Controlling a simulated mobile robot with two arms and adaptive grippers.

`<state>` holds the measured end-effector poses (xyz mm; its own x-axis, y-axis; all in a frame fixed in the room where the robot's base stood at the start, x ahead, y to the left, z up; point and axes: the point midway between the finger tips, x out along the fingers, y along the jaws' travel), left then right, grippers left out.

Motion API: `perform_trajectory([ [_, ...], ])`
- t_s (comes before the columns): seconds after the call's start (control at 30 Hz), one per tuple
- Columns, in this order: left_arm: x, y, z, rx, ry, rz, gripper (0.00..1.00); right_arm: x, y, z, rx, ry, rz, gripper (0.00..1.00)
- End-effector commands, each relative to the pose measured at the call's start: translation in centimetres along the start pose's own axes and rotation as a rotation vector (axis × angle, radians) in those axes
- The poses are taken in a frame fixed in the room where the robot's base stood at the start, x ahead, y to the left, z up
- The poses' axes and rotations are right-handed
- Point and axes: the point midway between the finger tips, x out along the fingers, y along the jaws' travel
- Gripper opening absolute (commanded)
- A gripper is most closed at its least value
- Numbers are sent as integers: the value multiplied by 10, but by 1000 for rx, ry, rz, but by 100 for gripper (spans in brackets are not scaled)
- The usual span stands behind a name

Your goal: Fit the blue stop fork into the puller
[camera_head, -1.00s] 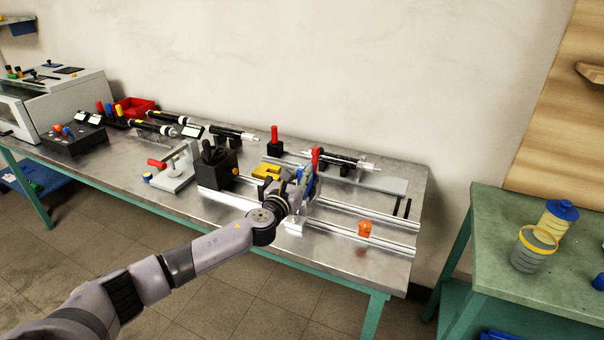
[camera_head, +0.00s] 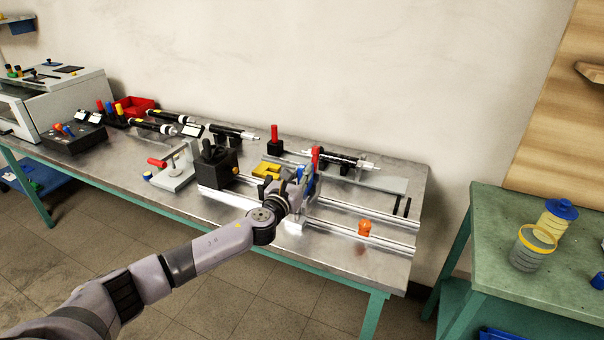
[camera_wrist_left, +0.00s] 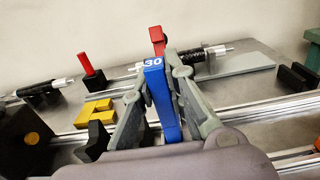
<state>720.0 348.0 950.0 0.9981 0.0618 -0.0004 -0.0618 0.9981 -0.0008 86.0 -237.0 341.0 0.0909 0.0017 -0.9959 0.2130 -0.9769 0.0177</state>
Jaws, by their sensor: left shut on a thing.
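The blue stop fork (camera_wrist_left: 162,98), marked 30, stands upright between the fingers of my left gripper (camera_wrist_left: 163,95) in the left wrist view. The gripper is shut on it. In the head view the left gripper (camera_head: 301,186) is over the rails at the middle of the bench, and a bit of the blue fork (camera_head: 308,183) shows beside it. A red piece (camera_wrist_left: 157,40) rises just behind the fork; it also shows in the head view (camera_head: 315,157). Which part is the puller I cannot tell for sure. My right gripper is not in view.
Two bright rails (camera_head: 355,230) run along the bench, with an orange block (camera_head: 364,228) on the front one. A yellow fork (camera_head: 267,170) and a black block (camera_head: 218,166) are left of the gripper. A red-handled black post (camera_head: 274,139) stands behind.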

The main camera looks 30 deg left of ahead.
Motion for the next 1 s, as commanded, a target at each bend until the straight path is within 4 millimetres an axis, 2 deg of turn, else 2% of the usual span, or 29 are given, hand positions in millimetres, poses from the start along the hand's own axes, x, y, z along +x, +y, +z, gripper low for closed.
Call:
perform_trajectory([
  [1.0,0,0,0,1,-1,0,0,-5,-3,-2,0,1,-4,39],
])
